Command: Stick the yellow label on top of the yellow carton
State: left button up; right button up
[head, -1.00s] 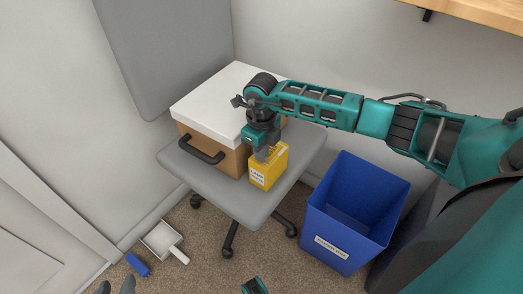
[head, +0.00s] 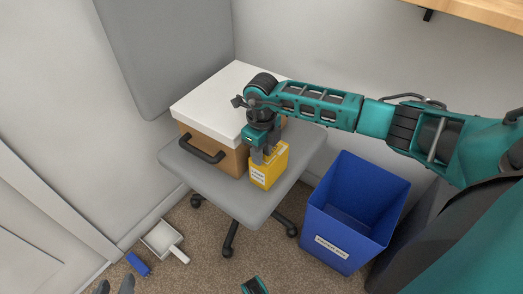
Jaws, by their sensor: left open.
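The yellow carton (head: 267,173) stands upright on the grey chair seat, in front of the right part of a lidded box. It has white lettered patches on its front and top. My right gripper (head: 263,155) points down at the carton's top, its fingers apart and close to or touching it. The yellow label cannot be told apart from the carton here; the fingers hide part of the top.
The brown box with white lid (head: 216,98) fills the back of the chair seat (head: 240,203). A blue bin (head: 340,240) stands on the floor to the right. A dustpan (head: 162,238) and blue brush (head: 138,264) lie on the carpet at the left.

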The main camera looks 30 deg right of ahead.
jog(key=shift+r, duration=0.3)
notch_tip(320, 180, up, 12)
jog(key=p, duration=0.3)
jog(key=shift+r, duration=0.15)
dwell(0.3)
